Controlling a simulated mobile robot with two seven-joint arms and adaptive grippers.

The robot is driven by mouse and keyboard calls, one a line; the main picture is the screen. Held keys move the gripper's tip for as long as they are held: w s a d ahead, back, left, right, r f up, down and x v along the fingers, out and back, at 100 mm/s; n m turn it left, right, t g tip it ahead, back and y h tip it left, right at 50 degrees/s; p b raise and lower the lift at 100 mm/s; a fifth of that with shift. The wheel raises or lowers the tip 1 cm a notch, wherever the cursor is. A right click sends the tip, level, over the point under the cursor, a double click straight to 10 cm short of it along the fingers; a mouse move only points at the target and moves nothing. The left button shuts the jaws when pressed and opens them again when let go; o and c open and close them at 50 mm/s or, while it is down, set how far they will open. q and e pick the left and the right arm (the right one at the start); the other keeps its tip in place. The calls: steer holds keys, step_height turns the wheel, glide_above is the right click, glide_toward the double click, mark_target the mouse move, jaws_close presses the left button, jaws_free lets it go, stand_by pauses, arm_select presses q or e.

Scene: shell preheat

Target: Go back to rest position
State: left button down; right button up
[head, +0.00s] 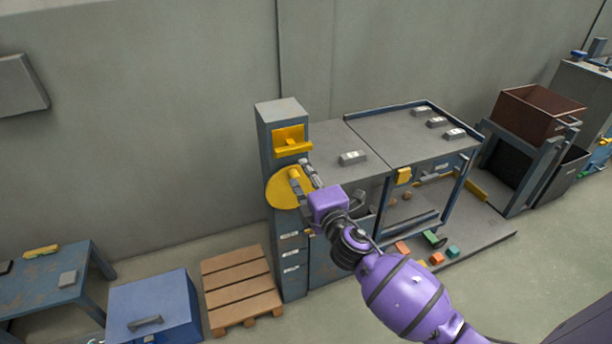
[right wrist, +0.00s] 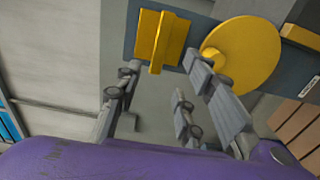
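My right gripper (head: 304,178) is in front of a blue-grey column (head: 278,118), beside its yellow round disc (head: 280,190) and below its yellow lever (head: 292,146). In the right wrist view the fingers of this gripper (right wrist: 160,80) are spread apart with nothing between them. The yellow lever (right wrist: 160,42) shows just beyond the fingertips, and the yellow disc (right wrist: 245,52) is partly behind the right finger. I cannot tell whether a finger touches either one. My left gripper is not in view.
A grey-topped cabinet (head: 365,135) with an open bay stands right of the column, with several coloured blocks low in front. A wooden pallet (head: 240,287) and a blue box (head: 152,305) stand on the left. A brown bin (head: 535,110) stands at the right.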

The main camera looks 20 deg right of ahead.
stand_by(0.5)
steer(key=s+a+f+m+g+p, duration=0.25)
steer(key=s+f+m+g, duration=0.25)
steer(key=s+f+m, duration=0.9)
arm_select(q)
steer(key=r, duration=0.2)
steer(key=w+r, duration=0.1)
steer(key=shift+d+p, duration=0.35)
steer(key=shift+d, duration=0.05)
arm_select(e)
steer(key=s+f+m+g, duration=0.1)
steer(key=s+f, duration=0.3)
steer(key=s, duration=0.6)
steer(key=s+f+m+g, duration=0.1)
steer(key=s+f, duration=0.3)
steer(key=s, duration=0.6)
steer(key=s+f+m+g, duration=0.2)
steer(key=s+f, duration=0.2)
steer(key=s, duration=0.6)
steer(key=shift+s+f, duration=0.2)
steer(key=shift+f, duration=0.2)
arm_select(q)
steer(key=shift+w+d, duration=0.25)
